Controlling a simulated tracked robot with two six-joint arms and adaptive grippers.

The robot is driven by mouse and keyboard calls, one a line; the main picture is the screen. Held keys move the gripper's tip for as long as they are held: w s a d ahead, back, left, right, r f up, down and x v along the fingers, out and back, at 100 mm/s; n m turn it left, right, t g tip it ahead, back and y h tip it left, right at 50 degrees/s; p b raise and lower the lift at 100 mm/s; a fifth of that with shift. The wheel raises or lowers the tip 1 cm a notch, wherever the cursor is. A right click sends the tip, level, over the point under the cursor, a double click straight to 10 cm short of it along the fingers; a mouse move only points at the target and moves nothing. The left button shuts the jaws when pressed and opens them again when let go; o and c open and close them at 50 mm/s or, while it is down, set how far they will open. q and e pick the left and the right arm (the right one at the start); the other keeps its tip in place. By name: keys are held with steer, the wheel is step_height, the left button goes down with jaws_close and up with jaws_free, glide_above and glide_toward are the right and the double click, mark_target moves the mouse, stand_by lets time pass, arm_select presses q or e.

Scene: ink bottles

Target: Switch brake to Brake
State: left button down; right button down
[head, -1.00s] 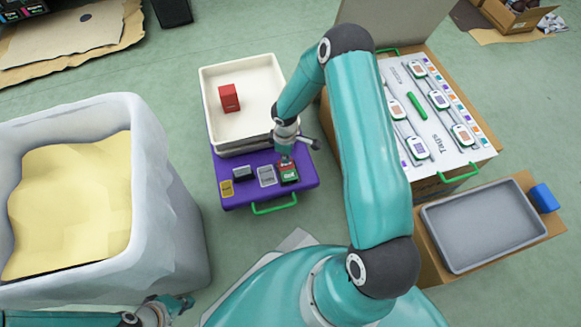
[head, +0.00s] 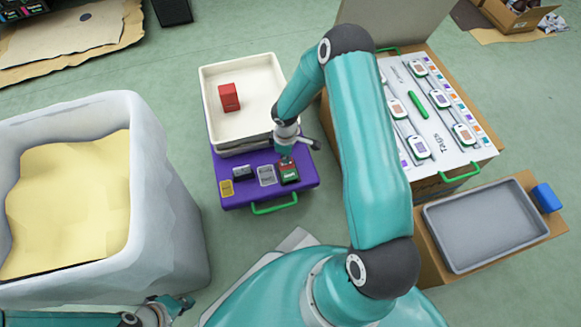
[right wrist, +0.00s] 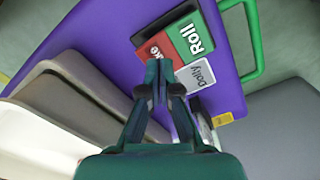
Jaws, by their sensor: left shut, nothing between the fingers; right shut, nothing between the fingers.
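The brake switch (head: 289,173) sits on the purple dolly (head: 308,186), at the right of its front strip. Its red half, lettered "...ke" (right wrist: 148,47), and green "Roll" half (right wrist: 193,37) show in the right wrist view. My right gripper (head: 285,158) is shut and empty, pointing down at the red half. Its fingertips (right wrist: 158,68) cover part of the red label and appear to touch it; exact contact is hard to tell. My left gripper (head: 184,302) is shut and empty at the lower left, away from the dolly.
Cream trays (head: 206,90) stand on the dolly behind the switch, with a red box (head: 229,97) inside. A green handle (head: 273,209) is at the dolly's front. A large pale bin (head: 150,150) stands left. A tag board (head: 450,150) and grey tray (head: 428,212) are right.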

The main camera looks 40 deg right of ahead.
steer(key=shift+f+b, duration=0.8)
steer(key=shift+f, duration=0.15)
steer(key=shift+r, duration=0.15)
steer(key=shift+r+p, duration=2.55)
steer(key=shift+r, duration=0.9)
